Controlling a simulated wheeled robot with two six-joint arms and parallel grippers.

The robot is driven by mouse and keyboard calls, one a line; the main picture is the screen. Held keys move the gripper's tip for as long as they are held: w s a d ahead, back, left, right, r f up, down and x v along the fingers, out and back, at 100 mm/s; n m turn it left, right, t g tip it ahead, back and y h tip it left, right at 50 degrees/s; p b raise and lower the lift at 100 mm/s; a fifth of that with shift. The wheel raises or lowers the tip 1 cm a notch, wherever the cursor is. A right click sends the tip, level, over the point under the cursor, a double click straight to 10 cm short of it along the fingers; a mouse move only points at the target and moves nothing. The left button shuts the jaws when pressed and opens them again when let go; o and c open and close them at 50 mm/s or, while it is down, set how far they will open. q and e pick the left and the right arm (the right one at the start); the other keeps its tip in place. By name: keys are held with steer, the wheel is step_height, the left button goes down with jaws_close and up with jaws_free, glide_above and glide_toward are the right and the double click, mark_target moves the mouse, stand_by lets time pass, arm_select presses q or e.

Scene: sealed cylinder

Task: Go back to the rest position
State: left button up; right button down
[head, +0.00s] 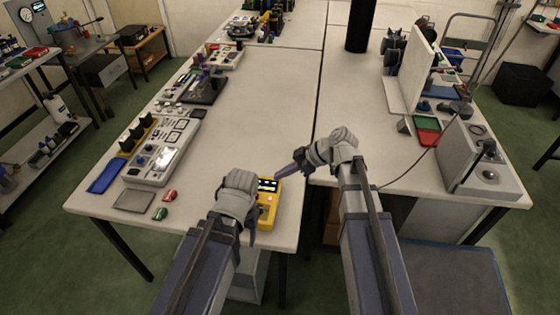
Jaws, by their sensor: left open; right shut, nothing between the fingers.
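My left gripper (251,232) is at the front edge of the left table, beside a yellow device (271,198) with a dark display. It is open, and the hand covers part of the device's left side. I cannot tell whether it touches the device. My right gripper (283,172) is shut and empty. Its fingers point left, over the gap between the two tables, just above and right of the yellow device. No sealed cylinder can be made out in either gripper.
The left table (262,110) is clear in its middle. A control panel (160,152), a blue tray (106,175) and small red and green items lie along its left side. A black column (359,25) stands at the back. A grey box (478,158) and a cable are on the right table.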

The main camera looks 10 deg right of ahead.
steer(key=s+f+m+g+h, duration=0.1)
steer(key=s+f+m+h, duration=0.2)
steer(key=s+m+h, duration=0.2)
steer(key=s+f+m+g+h, duration=0.1)
steer(key=s+f+m+h, duration=0.2)
steer(key=s, duration=0.8)
steer(key=shift+s+a+f+m+g+h, duration=0.25)
steer(key=shift+a+m+g+h, duration=0.2)
steer(key=shift+m+h, duration=0.9)
steer(key=shift+m+y, duration=0.25)
steer(key=shift+y, duration=0.1)
